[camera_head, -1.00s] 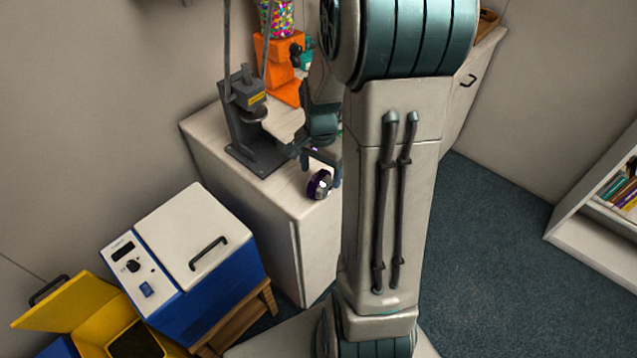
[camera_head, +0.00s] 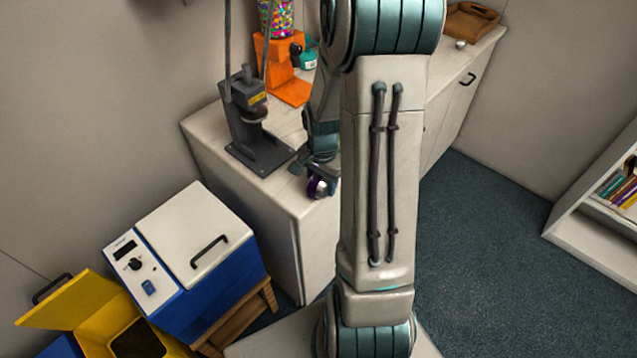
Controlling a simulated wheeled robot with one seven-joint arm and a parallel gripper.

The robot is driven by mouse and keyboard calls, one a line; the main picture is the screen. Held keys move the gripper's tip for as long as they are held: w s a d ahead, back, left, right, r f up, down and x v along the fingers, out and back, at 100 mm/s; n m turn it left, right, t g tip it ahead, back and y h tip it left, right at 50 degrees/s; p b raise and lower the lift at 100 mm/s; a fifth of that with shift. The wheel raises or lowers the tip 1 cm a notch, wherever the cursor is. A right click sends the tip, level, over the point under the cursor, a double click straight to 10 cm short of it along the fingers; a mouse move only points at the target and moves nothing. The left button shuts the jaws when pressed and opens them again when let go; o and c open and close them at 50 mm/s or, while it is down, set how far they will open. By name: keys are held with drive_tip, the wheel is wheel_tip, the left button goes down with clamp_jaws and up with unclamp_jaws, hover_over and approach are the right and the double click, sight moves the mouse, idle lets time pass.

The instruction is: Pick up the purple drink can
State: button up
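The purple drink can (camera_head: 316,187) lies on its side at the front edge of the white counter (camera_head: 240,185), its pale round end toward the camera. My gripper (camera_head: 318,172) is at the can, coming from above and behind it, with a dark finger part along the can's upper side. My arm covers the can's right side and much of the gripper. I cannot tell whether the fingers are around the can or only over it, or whether they touch it.
A dark grey press (camera_head: 250,130) stands just left of the can. An orange candy dispenser (camera_head: 283,70) is behind it. A wooden tray (camera_head: 472,20) sits at the counter's far right. A blue and white box (camera_head: 190,250) and a yellow bin (camera_head: 75,305) stand in front at left.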

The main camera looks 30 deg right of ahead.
drive_tip(key=c, duration=0.3)
drive_tip(key=shift+r, duration=0.1)
